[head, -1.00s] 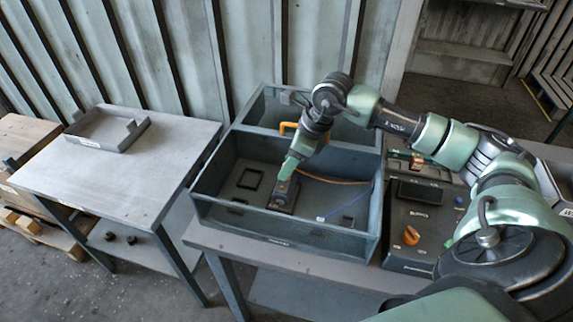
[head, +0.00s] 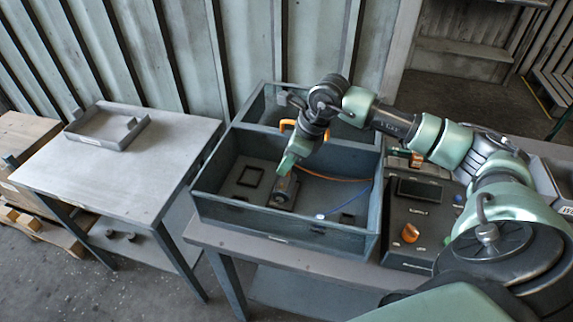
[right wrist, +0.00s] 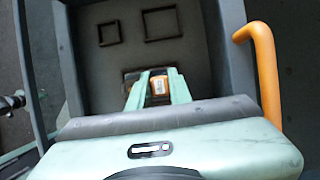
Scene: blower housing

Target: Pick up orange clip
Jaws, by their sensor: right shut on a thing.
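The orange clip (right wrist: 160,86) is a small orange piece with a pale patch, seen between the fingers of my right gripper (right wrist: 151,82) in the right wrist view. In the head view, my right gripper (head: 286,166) points down into the front compartment of the grey bin (head: 290,235), just above a dark block (head: 283,194). The clip is hidden there by the fingers. The right gripper is shut on the clip. I cannot tell whether the clip is clear of the block. My left gripper is not in view.
An orange handle (head: 288,125) stands on the bin's divider, near the arm; it also shows in the right wrist view (right wrist: 262,70). Thin orange and blue cables lie in the bin. A control box (head: 418,215) stands right of it. A side table (head: 120,170) holds a shallow tray (head: 92,141).

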